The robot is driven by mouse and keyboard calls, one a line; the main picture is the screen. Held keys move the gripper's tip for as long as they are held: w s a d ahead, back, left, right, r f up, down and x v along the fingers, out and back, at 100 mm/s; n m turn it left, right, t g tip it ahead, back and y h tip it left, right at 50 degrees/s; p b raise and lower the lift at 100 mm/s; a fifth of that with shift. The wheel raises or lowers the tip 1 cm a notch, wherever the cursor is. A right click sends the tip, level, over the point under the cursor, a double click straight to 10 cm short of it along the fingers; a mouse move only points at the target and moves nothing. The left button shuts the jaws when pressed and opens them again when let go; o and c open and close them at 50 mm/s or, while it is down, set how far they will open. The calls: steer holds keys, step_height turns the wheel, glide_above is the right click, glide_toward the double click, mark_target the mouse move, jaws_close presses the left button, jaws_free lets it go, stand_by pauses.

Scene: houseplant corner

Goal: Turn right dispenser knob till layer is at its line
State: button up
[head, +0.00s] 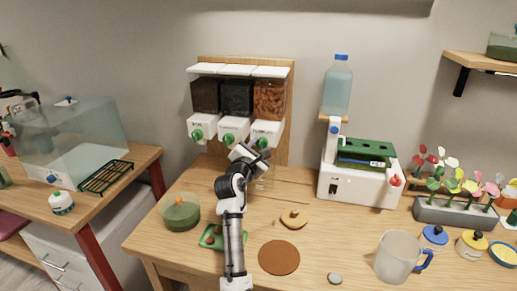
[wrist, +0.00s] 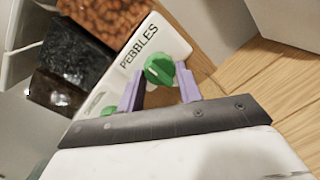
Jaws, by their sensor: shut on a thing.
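The dispenser (head: 232,100) on the back wall has three clear bins over white bases with green knobs. The right bin holds orange-brown pebbles (head: 270,99), also in the wrist view (wrist: 105,18). Its base is lettered PEBBLES. My gripper (head: 257,152) is at the right base. In the wrist view its purple fingers (wrist: 160,86) stand on either side of the right green knob (wrist: 159,69) and are shut on it. A clear container (head: 266,182) stands under the right outlet, partly hidden by my arm; its layer and line cannot be made out.
The left bin (head: 205,96) is dark brown, the middle one (head: 237,97) black. On the table are a green bowl (head: 181,213), a green tray (head: 208,238), a brown round mat (head: 279,258) and a clear jug (head: 397,257). A white machine (head: 350,187) stands right.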

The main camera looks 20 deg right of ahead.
steer(key=m, duration=0.3)
steer(key=shift+m+p, duration=0.3)
steer(key=shift+m, duration=0.1)
steer(key=m, duration=0.4)
steer(key=shift+r+y, duration=0.1)
steer(key=shift+y, duration=0.3)
steer(key=m+b, duration=0.1)
steer(key=m, duration=0.4)
steer(key=shift+y, duration=0.3)
steer(key=shift+r+m+b, duration=0.15)
steer(key=shift+m+b, duration=0.4)
steer(key=shift+m, duration=1.35)
steer(key=o, duration=1)
